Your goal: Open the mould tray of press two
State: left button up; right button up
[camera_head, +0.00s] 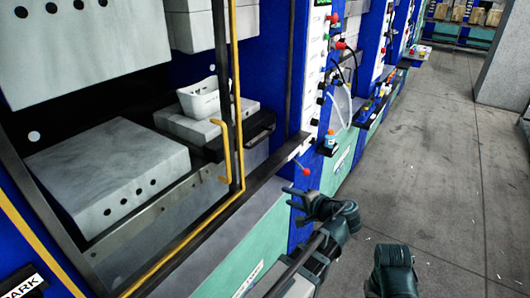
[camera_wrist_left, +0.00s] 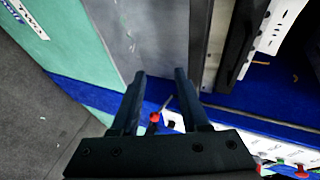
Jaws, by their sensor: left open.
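The nearest press has a blue frame and an open bay. A grey mould block (camera_head: 107,172) with a row of dark holes sits low in the bay, on a dark metal ledge. A red ball knob (camera_head: 306,172) on a thin stem sticks out at the press's right front corner. My left gripper (camera_head: 296,206) is open and empty just below the knob in the head view. In the left wrist view, the red knob (camera_wrist_left: 154,117) shows between the two open fingers (camera_wrist_left: 160,75); contact cannot be told. A dark part of my right arm shows at the bottom; its fingers do not.
A yellow rail (camera_head: 236,100) runs down and along the front of the bay. A white cup-like container (camera_head: 200,98) stands on a smaller grey block. A blue bottle (camera_head: 330,138) stands on a side shelf.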

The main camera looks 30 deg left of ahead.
aim_at(263, 137)
pick_arm(q)
jog(key=w+a+r+m+t+y+b, duration=0.35)
jog(key=w+a+r+y, duration=0.2)
jog(key=r, duration=0.25)
jog(key=shift+n, duration=0.45)
jog(key=p+x, duration=0.2)
jog(key=x, duration=1)
jog(key=shift+w+a+r, duration=0.25)
jog(key=shift+w, duration=0.1)
pick_arm(e)
notch_tip(263, 137, down, 3)
jog(key=shift+r, duration=0.1)
pick_arm(q)
grip_shut()
